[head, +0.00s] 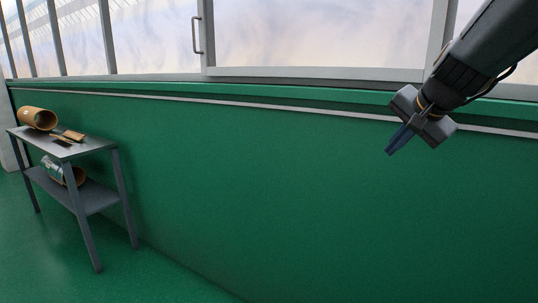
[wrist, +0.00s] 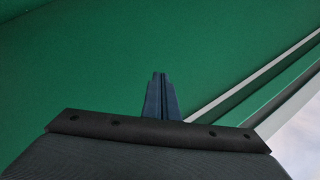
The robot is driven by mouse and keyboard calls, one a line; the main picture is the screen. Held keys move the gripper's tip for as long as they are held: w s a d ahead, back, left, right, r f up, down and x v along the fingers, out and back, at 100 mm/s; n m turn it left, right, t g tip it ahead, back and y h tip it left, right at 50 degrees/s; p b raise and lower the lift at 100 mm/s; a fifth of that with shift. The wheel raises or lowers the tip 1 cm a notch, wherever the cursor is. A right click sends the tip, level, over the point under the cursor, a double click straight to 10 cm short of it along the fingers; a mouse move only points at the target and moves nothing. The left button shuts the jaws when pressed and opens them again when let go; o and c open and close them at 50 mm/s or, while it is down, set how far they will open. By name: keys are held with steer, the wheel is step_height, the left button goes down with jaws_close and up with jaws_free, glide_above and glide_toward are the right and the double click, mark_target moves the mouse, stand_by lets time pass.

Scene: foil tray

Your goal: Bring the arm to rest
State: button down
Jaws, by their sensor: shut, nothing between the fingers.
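My gripper (head: 390,151) is at the upper right of the head view, at the end of my dark grey arm. Its blue fingers are shut together and point down and to the left. Nothing is held between them. In the wrist view the closed fingers (wrist: 159,78) stand up in the middle, against the green wall. The gripper hangs in the air in front of the wall, and I cannot tell how far from it.
A grey two-level table (head: 95,146) stands at the left. An orange-brown cylinder (head: 37,118) and small brown tools (head: 68,136) lie on top. Another cylinder and a shiny item (head: 52,168) lie on the lower shelf. The green floor (head: 60,272) is clear at front left. Windows line the wall.

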steer(key=s+a+f+n+g+p, duration=0.1)
steer(key=s+a+f+n+g, duration=0.3)
steer(key=s+f, duration=0.8)
steer(key=s+a+f+n+g+p, duration=0.1)
steer(key=s+a+f+n+g, duration=0.3)
steer(key=s+f, duration=0.7)
steer(key=s+a+n, duration=0.1)
steer(key=a+n, duration=0.1)
steer(key=a, duration=0.1)
steer(key=shift+f+n+g, duration=0.3)
steer(key=shift+f+n, duration=0.05)
steer(key=shift+n, duration=0.05)
steer(key=shift+a, duration=0.1)
